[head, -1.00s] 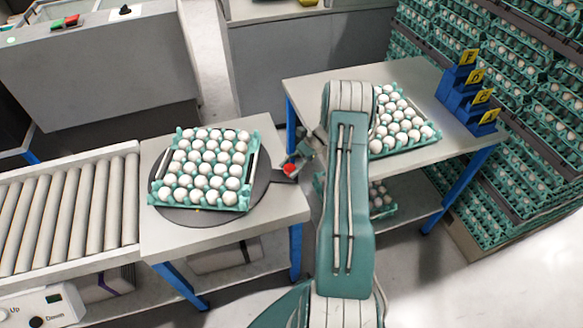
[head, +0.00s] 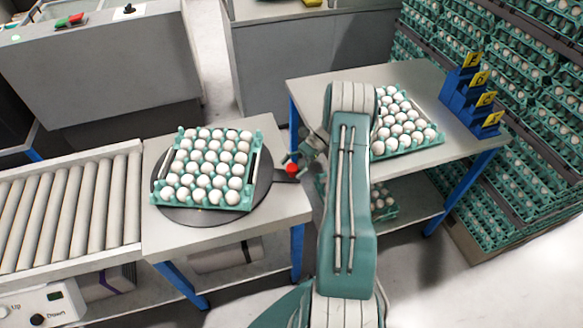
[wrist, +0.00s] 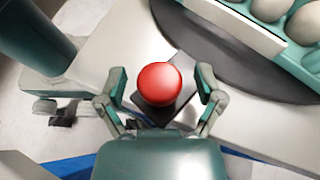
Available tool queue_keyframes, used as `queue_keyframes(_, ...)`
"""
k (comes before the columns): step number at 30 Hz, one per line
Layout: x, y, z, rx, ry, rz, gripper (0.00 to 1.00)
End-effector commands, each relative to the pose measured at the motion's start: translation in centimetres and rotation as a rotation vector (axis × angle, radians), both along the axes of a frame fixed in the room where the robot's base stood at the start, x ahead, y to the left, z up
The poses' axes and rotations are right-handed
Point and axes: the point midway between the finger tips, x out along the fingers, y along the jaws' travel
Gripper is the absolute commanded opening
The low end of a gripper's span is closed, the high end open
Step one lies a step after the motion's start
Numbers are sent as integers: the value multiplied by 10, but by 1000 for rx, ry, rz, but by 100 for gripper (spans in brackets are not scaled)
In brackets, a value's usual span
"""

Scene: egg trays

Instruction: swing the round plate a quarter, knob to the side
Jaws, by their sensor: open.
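The dark round plate (head: 169,206) lies on the left table and bears a green tray (head: 247,197) full of white eggs. Its handle (head: 279,174) sticks out to the right and ends in a red knob (head: 292,169) at the table's right edge. In the wrist view the red knob (wrist: 159,84) sits between the two fingers of my gripper (wrist: 157,95). The fingers are apart, with gaps on both sides of the knob. In the head view my gripper (head: 300,160) is small and partly hidden by my arm. The plate also shows in the wrist view (wrist: 205,62).
A roller conveyor (head: 70,200) meets the left table (head: 270,215) on its left. A right table (head: 425,140) carries another egg tray (head: 405,152) and blue lettered holders (head: 468,100). Stacked egg trays (head: 535,130) stand at far right. A floor gap separates the tables.

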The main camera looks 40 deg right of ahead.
Motion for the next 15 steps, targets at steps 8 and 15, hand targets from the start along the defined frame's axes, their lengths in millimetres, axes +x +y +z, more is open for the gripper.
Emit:
queue_keyframes(8,1,-1,26,-3,-2,0,86)
queue_keyframes(15,1,0,74,-1,-1,0,86)
